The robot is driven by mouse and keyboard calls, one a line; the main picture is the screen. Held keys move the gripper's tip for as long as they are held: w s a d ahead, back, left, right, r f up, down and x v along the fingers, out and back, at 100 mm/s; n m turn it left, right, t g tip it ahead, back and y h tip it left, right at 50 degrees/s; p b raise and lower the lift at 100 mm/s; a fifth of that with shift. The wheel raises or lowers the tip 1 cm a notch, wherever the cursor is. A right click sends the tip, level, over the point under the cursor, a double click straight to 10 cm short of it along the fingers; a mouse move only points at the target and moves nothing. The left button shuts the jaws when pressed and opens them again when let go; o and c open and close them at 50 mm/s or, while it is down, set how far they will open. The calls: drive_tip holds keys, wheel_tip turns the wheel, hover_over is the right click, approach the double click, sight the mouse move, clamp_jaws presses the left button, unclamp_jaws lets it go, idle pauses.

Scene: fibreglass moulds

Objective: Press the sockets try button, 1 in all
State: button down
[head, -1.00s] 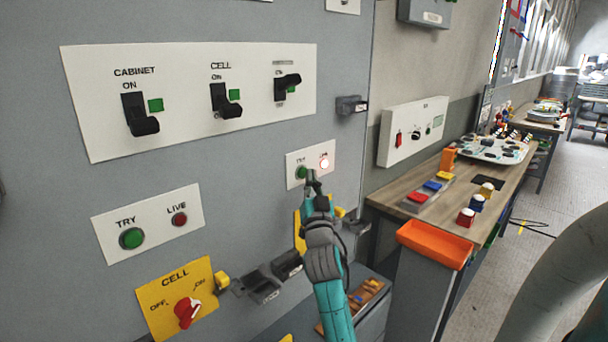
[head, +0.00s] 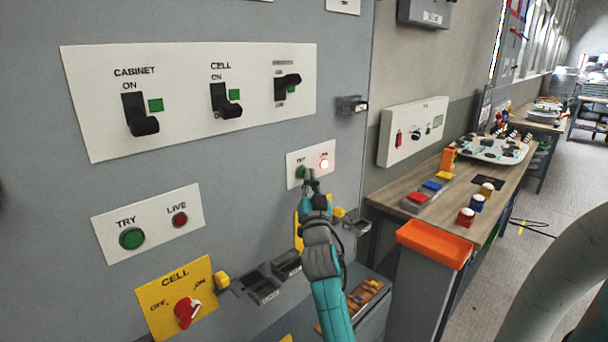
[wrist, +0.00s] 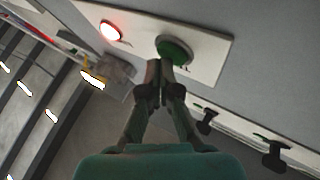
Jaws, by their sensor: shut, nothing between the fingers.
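The small white panel (head: 296,180) on the grey cabinet carries a green TRY button (head: 300,171) and a red LIVE lamp (head: 324,163), which glows. In the wrist view the round green button (wrist: 175,50) sits near the glowing lamp (wrist: 110,31). My gripper (head: 311,180) is shut and empty, its tips just below and right of the button in the head view. In the wrist view my fingertips (wrist: 158,72) overlap the button's lower left edge. I cannot tell whether they touch it.
A second panel at lower left has its own green TRY button (head: 132,238) and an unlit LIVE lamp (head: 179,219). Above is the switch panel (head: 185,135). A yellow CELL switch plate (head: 158,294) and dark sockets (head: 263,283) are below. A workbench (head: 400,195) stands right.

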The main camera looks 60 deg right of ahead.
drive_tip(key=shift+w, duration=0.15)
idle(0.5)
drive_tip(key=shift+s+a, duration=0.2)
drive_tip(key=shift+s, duration=0.6)
drive_tip(key=s, duration=0.2)
drive_tip(key=s+a, duration=0.1)
drive_tip(key=s, duration=0.2)
idle(1.0)
